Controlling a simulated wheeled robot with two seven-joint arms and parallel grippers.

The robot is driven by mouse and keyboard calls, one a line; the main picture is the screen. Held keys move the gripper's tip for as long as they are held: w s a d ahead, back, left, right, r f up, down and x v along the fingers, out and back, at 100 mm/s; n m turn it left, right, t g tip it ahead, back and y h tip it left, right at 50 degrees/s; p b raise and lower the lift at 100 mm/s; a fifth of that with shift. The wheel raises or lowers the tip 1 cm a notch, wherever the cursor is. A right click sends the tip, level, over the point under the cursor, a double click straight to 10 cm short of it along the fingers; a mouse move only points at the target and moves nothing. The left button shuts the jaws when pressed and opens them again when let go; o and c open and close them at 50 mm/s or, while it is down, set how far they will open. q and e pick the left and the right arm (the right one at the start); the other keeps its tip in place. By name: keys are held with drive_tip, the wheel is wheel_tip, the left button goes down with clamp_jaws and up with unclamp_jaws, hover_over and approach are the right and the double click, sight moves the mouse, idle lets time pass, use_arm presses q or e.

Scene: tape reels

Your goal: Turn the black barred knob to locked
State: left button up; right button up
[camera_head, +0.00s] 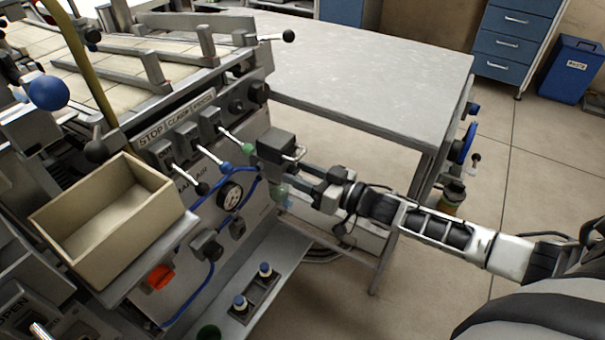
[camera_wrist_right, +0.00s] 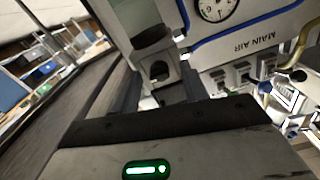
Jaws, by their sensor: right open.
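Black knobs (camera_head: 237,106) stand on the upper right of the grey machine's front panel. Another dark knob (camera_head: 205,245) is below the gauge. I cannot tell for sure which is the barred one, nor read its setting. My right gripper (camera_head: 296,178) reaches in from the right beside a dark box with a metal bar (camera_head: 275,147). In the right wrist view its jaws (camera_wrist_right: 160,90) stand apart, with a small dark fitting (camera_wrist_right: 160,71) seen between them. I cannot tell whether they touch it. My left gripper cannot be made out.
A cream open bin (camera_head: 105,225) stands at the machine's front left. Several levers, blue hoses and a round gauge (camera_head: 230,195) crowd the panel; the gauge also shows in the wrist view (camera_wrist_right: 216,6). A grey table (camera_head: 370,80) stands behind. Open floor (camera_head: 530,180) lies to the right.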

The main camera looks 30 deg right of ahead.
clamp_jaws()
drive_tip(key=shift+n, duration=0.5)
drive_tip(key=n, duration=0.3)
drive_tip(key=shift+n+p, duration=0.35)
drive_tip(key=shift+n, duration=0.05)
drive_tip(key=n, duration=0.4)
drive_tip(key=shift+n, duration=0.3)
drive_tip(key=shift+n+b, duration=0.7)
drive_tip(key=shift+n, duration=3.5)
